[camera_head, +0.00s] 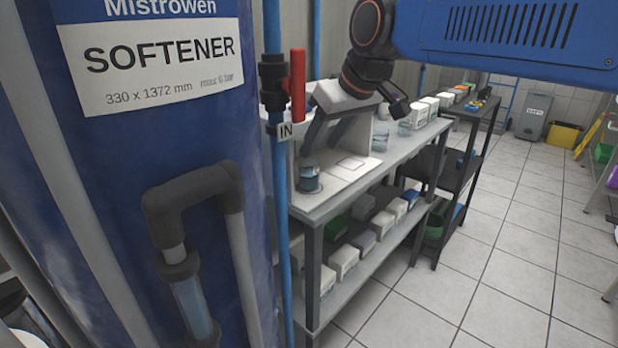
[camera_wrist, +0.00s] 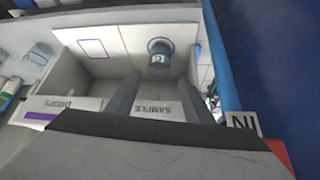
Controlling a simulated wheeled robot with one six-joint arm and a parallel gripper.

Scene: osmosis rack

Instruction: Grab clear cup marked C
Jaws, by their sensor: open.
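A clear cup with blue-tinted contents and a dark rim (camera_head: 309,180) stands upright on the near end of the white bench top. It also shows in the wrist view (camera_wrist: 159,55), with a small pale label whose letter I cannot read. My gripper (camera_wrist: 161,82) is open and empty, its two grey fingers pointing toward this cup but apart from it. A second clear cup (camera_head: 380,139) stands farther along the bench and also shows at the left of the wrist view (camera_wrist: 37,60). I cannot read any mark on it.
White boxes reading DROPS (camera_wrist: 62,106) and SAMPLE (camera_wrist: 156,110) lie near the fingers in the wrist view. A blue softener tank (camera_head: 150,150) and a pipe with a red valve handle (camera_head: 297,85) stand close left of the bench.

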